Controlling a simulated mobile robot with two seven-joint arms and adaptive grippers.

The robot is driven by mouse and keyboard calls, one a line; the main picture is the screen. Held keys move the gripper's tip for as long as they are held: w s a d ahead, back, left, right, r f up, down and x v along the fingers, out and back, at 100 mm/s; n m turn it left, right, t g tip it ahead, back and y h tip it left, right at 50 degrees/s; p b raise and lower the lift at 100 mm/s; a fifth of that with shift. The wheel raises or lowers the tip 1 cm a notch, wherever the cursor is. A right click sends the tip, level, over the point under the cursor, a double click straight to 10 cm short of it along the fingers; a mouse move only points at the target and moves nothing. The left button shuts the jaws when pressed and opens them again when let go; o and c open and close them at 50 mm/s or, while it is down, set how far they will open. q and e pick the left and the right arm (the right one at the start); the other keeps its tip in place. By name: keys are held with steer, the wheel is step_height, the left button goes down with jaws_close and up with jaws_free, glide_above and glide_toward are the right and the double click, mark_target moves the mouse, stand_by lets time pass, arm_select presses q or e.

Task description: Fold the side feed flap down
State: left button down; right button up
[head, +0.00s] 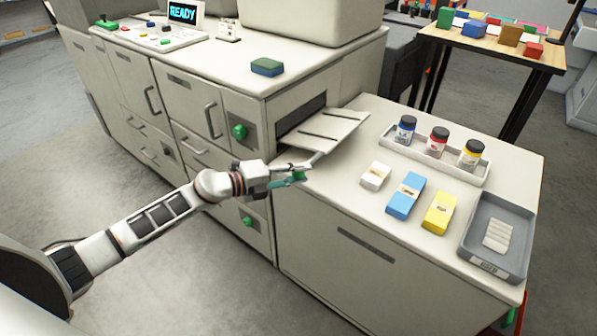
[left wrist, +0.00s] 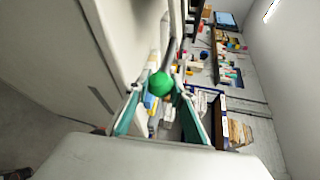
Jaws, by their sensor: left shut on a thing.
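The side feed flap (head: 330,130) is a pale panel with dark strips, standing out from the dark slot (head: 302,118) in the side of the big beige machine (head: 285,75). It reaches out over the near-left part of the lower cabinet top; I cannot tell its exact angle. My left gripper (head: 299,176) is at the flap's near edge, its teal fingers shut on a green ball knob. The green knob (left wrist: 160,84) shows between the fingertips in the left wrist view; in the head view it is mostly hidden by the fingers. My right gripper is not in view.
The lower cabinet (head: 360,255) carries a bottle tray (head: 400,148), white, blue and yellow boxes (head: 405,195) and a grey tray (head: 470,245). Green knobs (head: 239,131) sit on the machine's front. A green-and-blue block (head: 267,67) lies on its top.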

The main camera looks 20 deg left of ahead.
arm_select(q)
steer(key=shift+s+f, duration=0.1)
steer(key=shift+f, duration=0.15)
steer(key=c, duration=1.7)
jaws_free()
steer(key=shift+d, duration=0.1)
steer(key=shift+r, duration=0.1)
steer(key=v, duration=1.2)
steer(key=s+d+f+n+y, duration=0.4)
steer(key=s+f+n, duration=0.7)
steer(key=n, duration=0.1)
steer(key=s+d+f+n+y, duration=0.4)
steer(key=s+f+n, duration=0.7)
steer(key=shift+d+n, duration=0.2)
steer(key=shift+n, duration=0.2)
